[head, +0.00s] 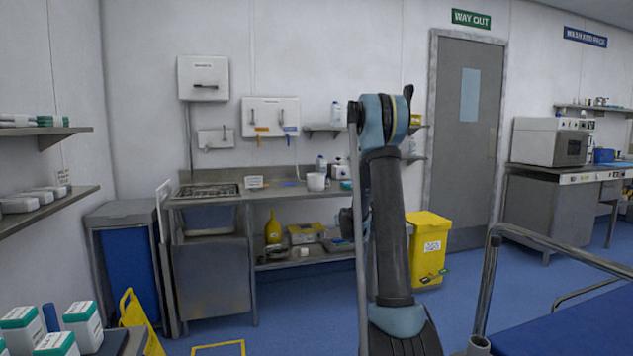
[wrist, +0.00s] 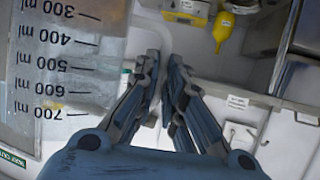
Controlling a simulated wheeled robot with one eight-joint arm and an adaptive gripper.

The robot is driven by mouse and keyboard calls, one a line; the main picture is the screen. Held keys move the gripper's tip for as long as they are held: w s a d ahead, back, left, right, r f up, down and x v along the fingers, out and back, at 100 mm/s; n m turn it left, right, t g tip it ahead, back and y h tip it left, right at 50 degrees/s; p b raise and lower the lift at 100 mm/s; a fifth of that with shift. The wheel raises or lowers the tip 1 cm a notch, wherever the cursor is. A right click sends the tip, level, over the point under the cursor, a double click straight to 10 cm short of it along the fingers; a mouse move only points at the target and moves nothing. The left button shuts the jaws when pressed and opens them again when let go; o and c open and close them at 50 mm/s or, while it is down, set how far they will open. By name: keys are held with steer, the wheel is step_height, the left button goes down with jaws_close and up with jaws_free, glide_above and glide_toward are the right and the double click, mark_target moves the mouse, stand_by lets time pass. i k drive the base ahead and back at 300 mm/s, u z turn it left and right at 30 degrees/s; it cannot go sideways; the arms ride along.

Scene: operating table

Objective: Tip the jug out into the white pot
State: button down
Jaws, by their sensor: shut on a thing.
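The clear jug (wrist: 65,65) fills the left of the wrist view, very close, with black ml marks from 300 to 700. Its rim is outside the picture, and I cannot tell what is inside. My gripper (wrist: 162,62) has its fingers drawn together just right of the jug and is shut on it; the gripped part is hard to see. In the head view, my arm hides the gripper and the jug. The white pot (head: 316,182) stands upright on the steel counter, left of my arm. I cannot make out the pot in the wrist view.
The steel counter (head: 280,194) carries a grey rack (head: 208,191) at left and bottles (head: 321,165) behind the pot. A yellow bottle (head: 273,228) stands on the shelf below. A yellow bin (head: 428,250) is right of my arm. A blue-topped table (head: 585,325) is at front right.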

mark_target(315, 181)
steer(key=k, duration=0.4)
steer(key=u, duration=0.65)
steer(key=i, duration=1.4)
steer(key=z, duration=0.75)
